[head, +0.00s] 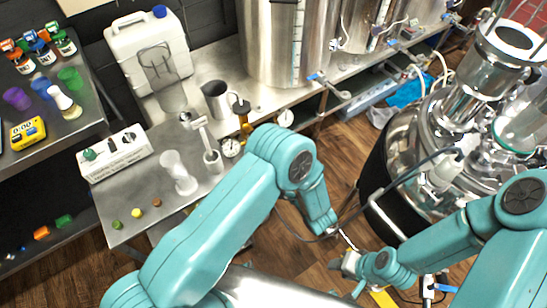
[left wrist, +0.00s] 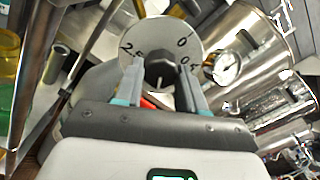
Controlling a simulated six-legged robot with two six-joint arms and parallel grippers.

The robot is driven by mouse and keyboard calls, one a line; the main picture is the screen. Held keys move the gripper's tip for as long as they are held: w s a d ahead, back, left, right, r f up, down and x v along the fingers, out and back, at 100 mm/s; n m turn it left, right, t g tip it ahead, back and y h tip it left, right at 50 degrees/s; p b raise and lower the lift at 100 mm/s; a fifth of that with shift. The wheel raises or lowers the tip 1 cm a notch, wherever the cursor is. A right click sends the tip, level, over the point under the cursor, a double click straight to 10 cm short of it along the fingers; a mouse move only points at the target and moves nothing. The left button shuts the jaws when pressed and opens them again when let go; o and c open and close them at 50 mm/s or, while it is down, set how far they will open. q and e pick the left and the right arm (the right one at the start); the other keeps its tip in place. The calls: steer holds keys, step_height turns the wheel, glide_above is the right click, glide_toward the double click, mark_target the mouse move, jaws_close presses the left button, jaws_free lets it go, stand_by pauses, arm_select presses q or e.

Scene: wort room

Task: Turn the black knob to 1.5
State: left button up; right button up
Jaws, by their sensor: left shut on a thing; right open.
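The black knob (left wrist: 160,70) shows in the left wrist view, at the middle of a round light-grey dial (left wrist: 150,38). Black figures sit around the dial; 0 and 2.5 can be read, and another figure at the right is partly covered. My left gripper (left wrist: 162,80) is shut on the knob, one finger on each side. A thin pale line shows on the knob's lower part; I cannot tell for sure which figure it marks. In the head view my left arm hides the knob and the left fingers. My right gripper (head: 343,262) is open and empty at the lower middle.
Tall steel kettles (head: 285,45) stand at the back. A large steel vessel (head: 405,150) with hoses stands right. Wooden floor (head: 345,150) shows between.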

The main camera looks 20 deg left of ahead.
arm_select(q)
steer(key=shift+r+m, duration=0.15)
steer(key=shift+m, duration=0.15)
stand_by(0.4)
steer(key=o, duration=1)
steer(key=shift+w+a, duration=0.1)
steer(key=shift+o, duration=0.2)
steer(key=shift+s, duration=0.2)
